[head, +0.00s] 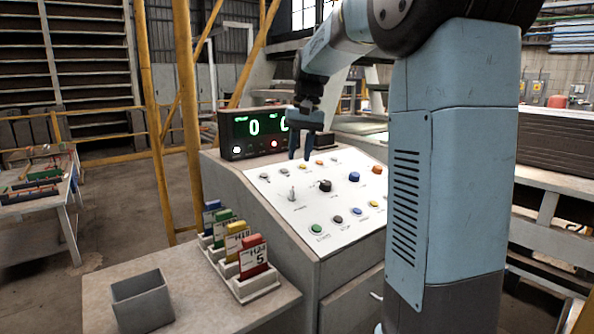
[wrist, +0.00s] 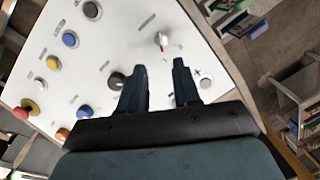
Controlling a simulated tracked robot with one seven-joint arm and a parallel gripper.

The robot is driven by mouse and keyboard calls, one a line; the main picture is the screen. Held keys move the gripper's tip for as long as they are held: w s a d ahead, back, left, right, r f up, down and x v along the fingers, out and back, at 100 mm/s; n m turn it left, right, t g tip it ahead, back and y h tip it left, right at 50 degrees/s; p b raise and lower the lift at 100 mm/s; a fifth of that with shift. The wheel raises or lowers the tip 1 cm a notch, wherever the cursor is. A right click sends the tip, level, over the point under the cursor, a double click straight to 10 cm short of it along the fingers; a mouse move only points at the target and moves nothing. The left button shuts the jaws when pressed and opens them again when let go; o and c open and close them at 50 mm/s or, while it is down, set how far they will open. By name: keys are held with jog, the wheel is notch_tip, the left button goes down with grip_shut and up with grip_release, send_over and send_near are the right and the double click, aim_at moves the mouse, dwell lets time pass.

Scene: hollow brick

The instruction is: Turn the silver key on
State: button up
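The white control panel (head: 268,195) slopes on top of a grey console. Small silver fittings sit along its far edge, one of them at the far left corner (head: 264,175). In the wrist view a small silver fitting (wrist: 205,80) shows just right of my right finger, partly hidden by the gripper. I cannot tell for sure which fitting is the silver key. My gripper (head: 300,156) points down above the panel's far side, and both fingers show in the wrist view (wrist: 160,66). The fingers are apart with nothing seen between them.
A silver lever (head: 292,193), a black knob (head: 325,185), a blue button (head: 354,176) and an orange button (head: 377,169) stand up from the panel. A display (head: 254,128) with green digits is behind. Coloured cards (head: 253,255) and an empty grey bin (head: 142,300) are at left front.

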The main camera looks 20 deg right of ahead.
jog(key=shift+d+r, duration=0.15)
jog(key=shift+r, duration=0.65)
jog(key=shift+d+r, duration=0.1)
jog(key=shift+r, duration=0.7)
jog(key=shift+s, duration=0.1)
